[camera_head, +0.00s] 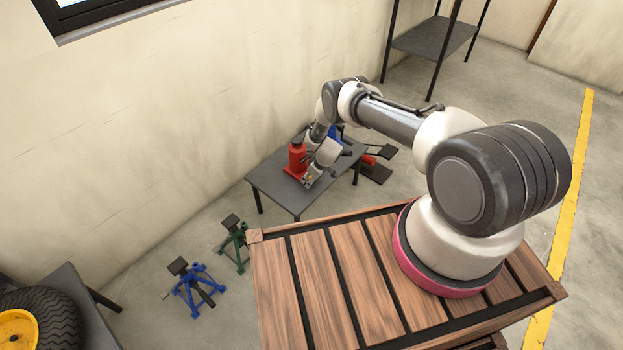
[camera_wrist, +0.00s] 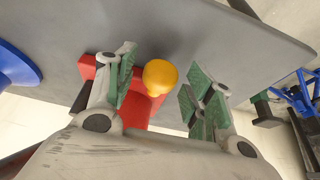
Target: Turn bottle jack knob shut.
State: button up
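The red bottle jack (camera_head: 298,156) stands upright on a small grey table (camera_head: 270,183) by the wall. In the wrist view, a yellow knob (camera_wrist: 160,76) shows in front of the jack's red body (camera_wrist: 136,113). My gripper (camera_wrist: 163,82) is open, with its green-padded fingers on either side of the knob. Gaps show between the knob and both fingers, so it does not appear gripped. In the head view, my gripper (camera_head: 309,181) is low beside the jack, at its right. The knob's turn position cannot be told.
A blue object (camera_head: 335,132) stands on the table behind my arm. Blue (camera_head: 194,289) and green (camera_head: 234,243) jack stands are on the floor. A tire (camera_head: 58,308) lies at lower left. A shelf (camera_head: 434,38) is at the back. Floor right of the yellow line is clear.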

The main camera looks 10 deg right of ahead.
jog(key=c, duration=0.8)
jog(key=shift+w+d+g+y, duration=0.1)
jog(key=shift+d+g+y, duration=0.05)
jog(key=shift+g+y, duration=0.2)
jog(key=shift+c, duration=0.3)
jog(key=o, duration=1)
jog(key=shift+d+r, duration=0.1)
jog(key=shift+r, duration=0.3)
jog(key=v, duration=1.1)
jog(key=shift+d, duration=0.1)
